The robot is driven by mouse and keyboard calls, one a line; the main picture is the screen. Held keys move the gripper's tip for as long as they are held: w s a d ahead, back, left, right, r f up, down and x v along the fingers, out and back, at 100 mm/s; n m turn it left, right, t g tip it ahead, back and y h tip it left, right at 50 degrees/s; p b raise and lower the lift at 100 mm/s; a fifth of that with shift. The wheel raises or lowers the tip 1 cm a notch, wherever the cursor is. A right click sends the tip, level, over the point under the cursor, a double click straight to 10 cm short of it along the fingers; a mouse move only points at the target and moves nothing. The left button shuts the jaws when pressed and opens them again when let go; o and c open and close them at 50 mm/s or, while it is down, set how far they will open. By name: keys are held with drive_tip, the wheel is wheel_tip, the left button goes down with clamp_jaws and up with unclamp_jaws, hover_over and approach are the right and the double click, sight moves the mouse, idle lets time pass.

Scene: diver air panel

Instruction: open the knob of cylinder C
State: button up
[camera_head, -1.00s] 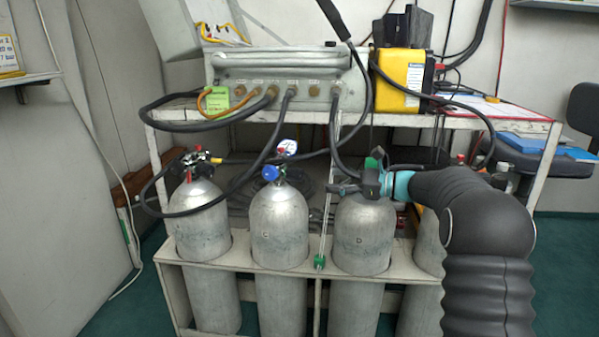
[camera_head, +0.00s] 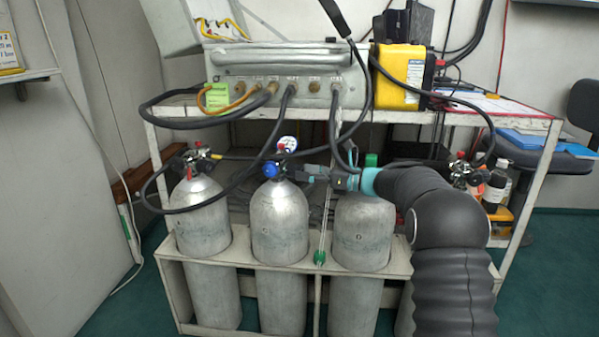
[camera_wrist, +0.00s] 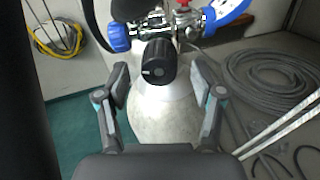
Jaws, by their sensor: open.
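Cylinder C (camera_head: 279,222) is the grey cylinder second from left in the head view, with a faint letter on its front. Its valve carries a blue knob (camera_head: 271,169) on the front. In the wrist view a black ribbed knob (camera_wrist: 155,62) faces me at the top of the cylinder (camera_wrist: 160,115), with the blue knob (camera_wrist: 115,37) to its left. My gripper (camera_head: 303,173) is just right of the valve. In the wrist view my gripper (camera_wrist: 160,82) is open, its fingers either side of the cylinder neck just below the black knob, apart from it and holding nothing.
Cylinder D (camera_head: 362,235) stands under my arm, with a green cap (camera_head: 371,160) behind my wrist. Cylinder A (camera_head: 200,215) is at left. A rack (camera_head: 205,257) holds them. A black hose (camera_head: 258,165) hangs near the valve. The air panel (camera_head: 310,88) sits on the table above.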

drive_tip(key=shift+x, duration=1.35)
drive_tip(key=shift+c, duration=0.2)
drive_tip(key=c, duration=1.1)
